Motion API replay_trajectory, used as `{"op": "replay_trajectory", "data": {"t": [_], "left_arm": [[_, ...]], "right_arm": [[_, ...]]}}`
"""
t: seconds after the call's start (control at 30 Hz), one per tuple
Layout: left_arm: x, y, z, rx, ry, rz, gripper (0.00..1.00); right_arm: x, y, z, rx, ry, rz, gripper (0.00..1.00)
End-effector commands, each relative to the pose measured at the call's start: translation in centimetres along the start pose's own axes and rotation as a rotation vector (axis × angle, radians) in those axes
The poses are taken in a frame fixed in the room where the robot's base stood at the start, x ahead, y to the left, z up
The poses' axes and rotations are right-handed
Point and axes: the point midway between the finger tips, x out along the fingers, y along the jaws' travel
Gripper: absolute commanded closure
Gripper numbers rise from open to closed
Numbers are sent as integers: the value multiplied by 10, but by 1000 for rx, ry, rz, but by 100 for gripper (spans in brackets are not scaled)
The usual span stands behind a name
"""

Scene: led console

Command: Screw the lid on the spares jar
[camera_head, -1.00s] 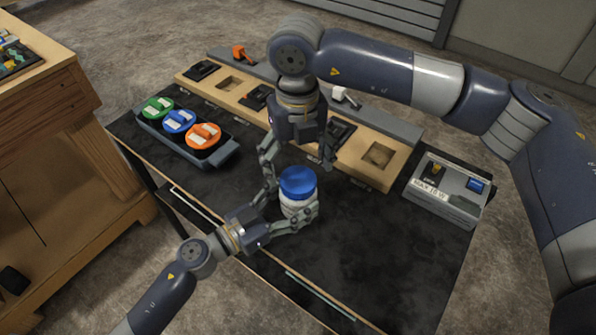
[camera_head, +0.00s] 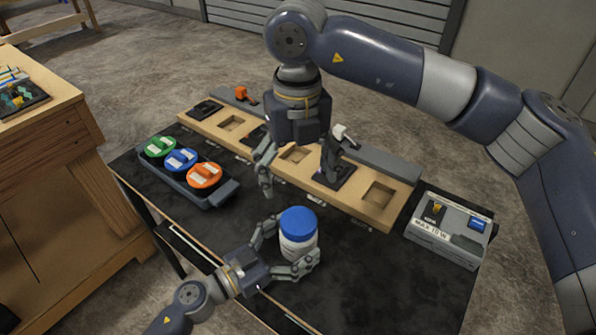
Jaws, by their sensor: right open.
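The spares jar (camera_head: 298,246) is white and stands upright on the dark table mat. Its blue lid (camera_head: 298,222) sits on top and looks level; I cannot tell how tight it is. My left gripper (camera_head: 286,252) has its fingers on both sides of the jar's body and is shut on it. My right gripper (camera_head: 299,172) hangs above and behind the jar, with its fingers spread wide and nothing between them. It is clear of the lid.
A dark tray (camera_head: 217,193) with green, blue and orange round pieces is at the left. A wooden board (camera_head: 335,191) with square recesses runs along the back. A grey "MAX 10 W" box (camera_head: 447,232) stands at the right. The front right mat is bare.

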Motion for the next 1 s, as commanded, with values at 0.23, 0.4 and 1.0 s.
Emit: {"op": "replay_trajectory", "data": {"t": [0.23,0.4,1.0], "left_arm": [[0,0,0,0,0,1,13],[-8,0,1,0,-3,0,13],[-111,0,1,-2,-3,1,13]], "right_arm": [[0,0,0,0,0,0,18],[0,0,0,0,0,0,18],[0,0,0,0,0,0,18]]}}
